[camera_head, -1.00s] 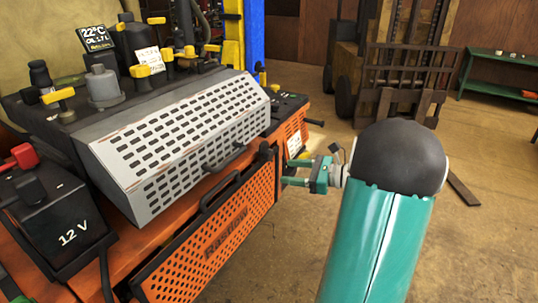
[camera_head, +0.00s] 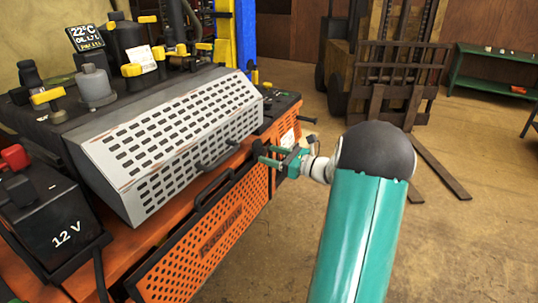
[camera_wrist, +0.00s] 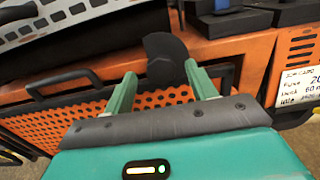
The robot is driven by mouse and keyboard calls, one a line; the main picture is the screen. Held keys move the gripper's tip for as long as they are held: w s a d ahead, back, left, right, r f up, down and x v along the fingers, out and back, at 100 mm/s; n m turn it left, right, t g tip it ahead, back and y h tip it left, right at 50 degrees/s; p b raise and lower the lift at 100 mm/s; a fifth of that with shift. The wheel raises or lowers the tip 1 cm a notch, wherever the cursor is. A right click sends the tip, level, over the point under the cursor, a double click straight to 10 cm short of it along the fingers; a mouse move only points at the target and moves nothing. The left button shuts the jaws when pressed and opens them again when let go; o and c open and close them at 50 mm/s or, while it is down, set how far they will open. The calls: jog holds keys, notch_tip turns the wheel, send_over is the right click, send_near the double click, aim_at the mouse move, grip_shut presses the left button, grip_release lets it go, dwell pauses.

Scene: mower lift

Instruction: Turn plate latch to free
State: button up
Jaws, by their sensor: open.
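The plate latch is a dark, rounded knob (camera_wrist: 168,54) at the top edge of the orange perforated plate (camera_wrist: 60,124). In the wrist view it lies just ahead of my fingertips and between them; I cannot tell whether they touch it. My gripper (camera_wrist: 160,74) is open, with its two green fingers apart and nothing held. In the head view my gripper (camera_head: 265,155) is at the upper right corner of the plate (camera_head: 205,240), and the latch is largely hidden there.
The plate has a black handle (camera_head: 215,190). Above it is a grey slotted cover (camera_head: 170,140) with its own handle (camera_head: 218,156). A 12 V battery (camera_head: 50,215) stands at the left. A forklift (camera_head: 385,65) stands behind; the floor at right is mostly clear.

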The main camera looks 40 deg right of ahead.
jog(key=shift+x, duration=0.8)
jog(key=c, duration=1)
